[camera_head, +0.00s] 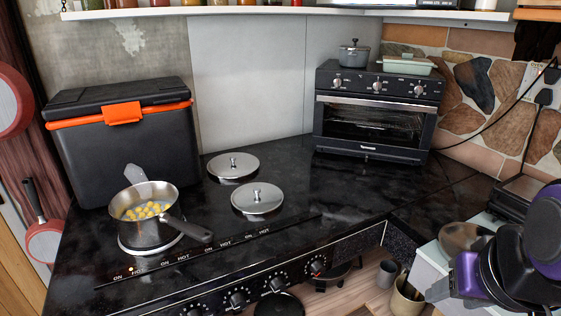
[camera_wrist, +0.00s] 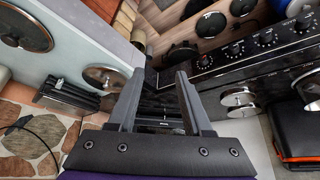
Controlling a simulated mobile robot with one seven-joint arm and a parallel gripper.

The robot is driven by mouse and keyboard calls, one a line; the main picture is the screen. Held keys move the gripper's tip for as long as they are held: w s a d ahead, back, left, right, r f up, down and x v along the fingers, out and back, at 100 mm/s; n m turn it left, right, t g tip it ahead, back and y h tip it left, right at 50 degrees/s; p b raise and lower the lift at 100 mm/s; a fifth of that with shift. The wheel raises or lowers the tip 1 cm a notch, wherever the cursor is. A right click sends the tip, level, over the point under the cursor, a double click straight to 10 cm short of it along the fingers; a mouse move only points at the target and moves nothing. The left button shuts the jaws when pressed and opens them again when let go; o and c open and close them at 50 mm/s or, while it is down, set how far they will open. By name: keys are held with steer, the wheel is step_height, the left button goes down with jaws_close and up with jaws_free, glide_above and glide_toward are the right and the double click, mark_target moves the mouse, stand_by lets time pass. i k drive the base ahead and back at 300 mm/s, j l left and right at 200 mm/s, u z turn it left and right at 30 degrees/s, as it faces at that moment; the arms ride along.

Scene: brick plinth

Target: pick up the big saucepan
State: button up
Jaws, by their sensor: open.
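The big saucepan (camera_head: 143,232) is a steel pan holding yellow pieces of food. It stands on the left part of the black cooktop in the head view, its dark handle pointing right and toward the front. In the wrist view, part of what looks like the saucepan (camera_wrist: 307,86) shows at the right edge. My gripper (camera_wrist: 160,72) is open in the wrist view, with nothing between its fingers. My purple and black arm is at the lower right of the head view, well apart from the saucepan.
A black cooler (camera_head: 128,150) with an orange latch stands behind the saucepan. Two steel lids (camera_head: 233,165) (camera_head: 257,203) lie right of it. A toaster oven (camera_head: 372,115) carries a grey pot (camera_head: 353,54) and a green dish (camera_head: 407,66). The counter before the oven is clear.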

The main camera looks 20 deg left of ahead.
mark_target(146, 213)
steer(key=l+u, duration=0.15)
steer(key=u, duration=1.7)
